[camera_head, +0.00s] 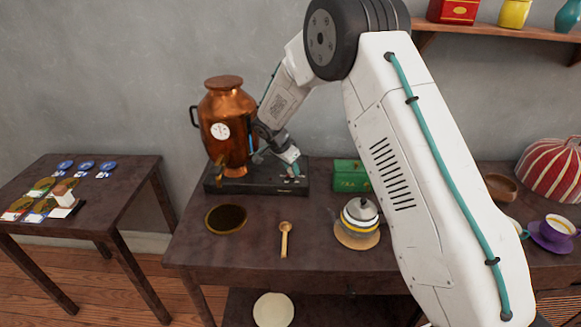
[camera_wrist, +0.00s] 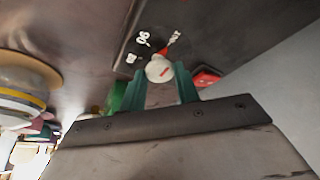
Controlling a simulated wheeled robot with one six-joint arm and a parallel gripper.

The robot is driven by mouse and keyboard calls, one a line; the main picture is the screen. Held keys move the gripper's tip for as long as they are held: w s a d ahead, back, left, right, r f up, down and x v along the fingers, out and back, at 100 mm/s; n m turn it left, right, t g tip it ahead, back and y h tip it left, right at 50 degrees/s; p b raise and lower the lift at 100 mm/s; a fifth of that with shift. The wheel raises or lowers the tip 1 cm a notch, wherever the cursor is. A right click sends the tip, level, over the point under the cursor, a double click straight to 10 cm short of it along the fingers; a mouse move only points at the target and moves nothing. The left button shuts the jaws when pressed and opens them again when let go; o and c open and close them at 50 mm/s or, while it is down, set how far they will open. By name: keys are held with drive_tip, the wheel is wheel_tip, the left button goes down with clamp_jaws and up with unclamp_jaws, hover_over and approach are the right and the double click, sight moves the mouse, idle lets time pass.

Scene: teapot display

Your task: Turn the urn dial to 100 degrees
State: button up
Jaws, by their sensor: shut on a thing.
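The copper urn (camera_head: 230,112) stands upright on a dark base (camera_head: 225,186) at the back left of the main table. The dial (camera_wrist: 159,70) is a round pale knob with an orange-red pointer on the dark panel in the wrist view. White number marks (camera_wrist: 143,38) surround it; the pointer is directed at the upper-right mark (camera_wrist: 175,36), which is too small to read surely. My gripper (camera_wrist: 161,83) is shut on the dial, with one teal finger on each side. In the head view my gripper (camera_head: 289,166) is at the right end of the base and mostly hides the dial.
A green box (camera_head: 350,175) stands right of the base. A teapot (camera_head: 360,212) on a round mat, a wooden spoon (camera_head: 285,238) and a dark round tray (camera_head: 226,219) lie in front. A red part (camera_wrist: 207,77) is close right of the fingers. A side table (camera_head: 110,185) stands left.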

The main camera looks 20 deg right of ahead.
drive_tip(key=o, duration=1)
drive_tip(key=shift+c, duration=0.2)
drive_tip(key=v, duration=0.7)
drive_tip(key=shift+a+r, duration=0.2)
drive_tip(key=shift+r, duration=0.15)
drive_tip(key=shift+s, duration=0.1)
drive_tip(key=s+d+r+n+y, duration=0.1)
drive_tip(key=s+r+n, duration=0.3)
drive_tip(key=s, duration=1.2)
drive_tip(key=s+d+r+n+y, duration=0.1)
drive_tip(key=s+d+r+n, duration=0.2)
drive_tip(key=s+r, duration=0.5)
drive_tip(key=s+d+r+n+y, duration=0.2)
drive_tip(key=s+r+n, duration=0.3)
drive_tip(key=s, duration=1.9)
drive_tip(key=shift+d+r+n+g, duration=0.3)
drive_tip(key=shift+d+r+n, duration=0.1)
drive_tip(key=shift+r, duration=0.6)
